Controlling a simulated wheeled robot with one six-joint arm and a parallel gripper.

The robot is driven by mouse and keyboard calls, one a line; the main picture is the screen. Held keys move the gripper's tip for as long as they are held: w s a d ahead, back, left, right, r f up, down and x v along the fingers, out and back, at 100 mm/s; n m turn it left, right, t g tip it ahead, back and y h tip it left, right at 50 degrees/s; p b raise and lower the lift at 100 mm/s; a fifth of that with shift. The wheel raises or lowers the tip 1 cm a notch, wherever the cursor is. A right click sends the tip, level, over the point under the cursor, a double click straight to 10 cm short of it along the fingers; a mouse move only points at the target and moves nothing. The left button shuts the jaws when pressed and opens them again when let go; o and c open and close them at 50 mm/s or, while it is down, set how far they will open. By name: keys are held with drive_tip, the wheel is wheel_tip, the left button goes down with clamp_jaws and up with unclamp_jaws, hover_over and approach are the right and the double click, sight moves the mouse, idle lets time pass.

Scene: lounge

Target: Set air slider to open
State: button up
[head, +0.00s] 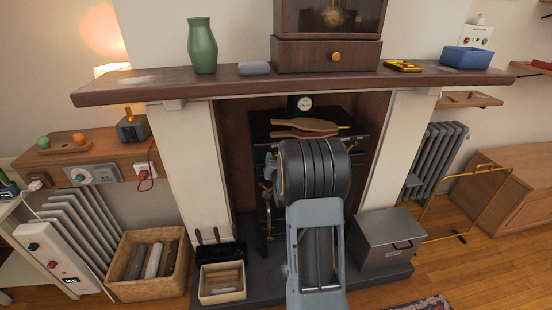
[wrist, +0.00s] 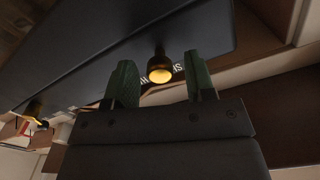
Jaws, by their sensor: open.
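The dark stove (head: 262,125) stands in the fireplace, its front largely hidden behind my arm in the head view. In the wrist view its dark panel (wrist: 110,60) crosses the top. A brass knob (wrist: 160,70) on a short dark stem sticks out from the panel. It may be the air slider's knob; its setting cannot be read. My gripper (wrist: 157,80) is open, with one green fingertip on each side of the knob in the picture. I cannot tell whether either finger touches it. Pale lettering behind is partly hidden.
A grey metal box (head: 385,240) stands right on the hearth, a small tray (head: 222,297) left. The wooden mantel (head: 160,87) overhangs the stove. A wicker basket (head: 118,262) stands left of the hearth.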

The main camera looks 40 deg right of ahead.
drive_tip(key=shift+w+d, duration=0.1)
drive_tip(key=shift+w, duration=0.05)
drive_tip(key=shift+c, duration=0.3)
clamp_jaws()
idle(0.3)
